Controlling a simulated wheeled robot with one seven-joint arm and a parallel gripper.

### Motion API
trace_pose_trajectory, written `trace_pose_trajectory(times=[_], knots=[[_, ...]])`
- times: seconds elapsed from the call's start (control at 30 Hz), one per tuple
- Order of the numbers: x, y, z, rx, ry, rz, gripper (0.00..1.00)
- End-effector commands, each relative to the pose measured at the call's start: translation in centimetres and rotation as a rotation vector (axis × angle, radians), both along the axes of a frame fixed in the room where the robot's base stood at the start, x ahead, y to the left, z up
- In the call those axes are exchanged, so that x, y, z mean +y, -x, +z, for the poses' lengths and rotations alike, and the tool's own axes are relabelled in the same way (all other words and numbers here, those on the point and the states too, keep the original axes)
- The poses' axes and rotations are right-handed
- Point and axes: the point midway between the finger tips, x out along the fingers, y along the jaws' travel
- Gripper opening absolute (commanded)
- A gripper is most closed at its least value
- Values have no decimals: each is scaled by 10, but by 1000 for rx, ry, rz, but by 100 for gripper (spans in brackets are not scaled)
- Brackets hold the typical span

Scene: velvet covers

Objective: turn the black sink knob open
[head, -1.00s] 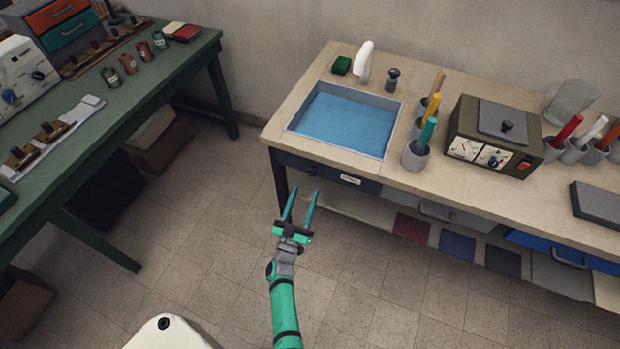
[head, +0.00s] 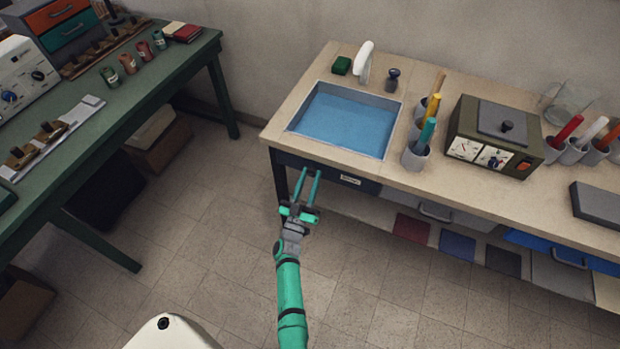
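The black sink knob (head: 392,80) stands upright on the counter behind the sink, just right of the white faucet (head: 365,62). The sink (head: 345,118) is a grey-rimmed basin with a blue inside. My gripper (head: 308,172) is in front of the counter's front edge, below and to the left of the knob and well apart from it. Its two teal fingers are spread apart, point toward the counter and hold nothing. The knob is fully in view.
Grey cups with coloured handles (head: 416,155) and an olive box with dials (head: 495,135) stand right of the sink. A green table (head: 150,85) is at the left. The floor between is clear.

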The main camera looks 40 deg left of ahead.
Motion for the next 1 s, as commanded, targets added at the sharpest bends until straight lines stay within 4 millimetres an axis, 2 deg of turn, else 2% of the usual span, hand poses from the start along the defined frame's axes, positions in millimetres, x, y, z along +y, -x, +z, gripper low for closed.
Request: trace_pose_trajectory(times=[0.27,0.47,1.0], knots=[[0,0,0,3,-14,0,8],[1,1,0,21,-85,1,8],[5,2,0,129,-542,1,8]])
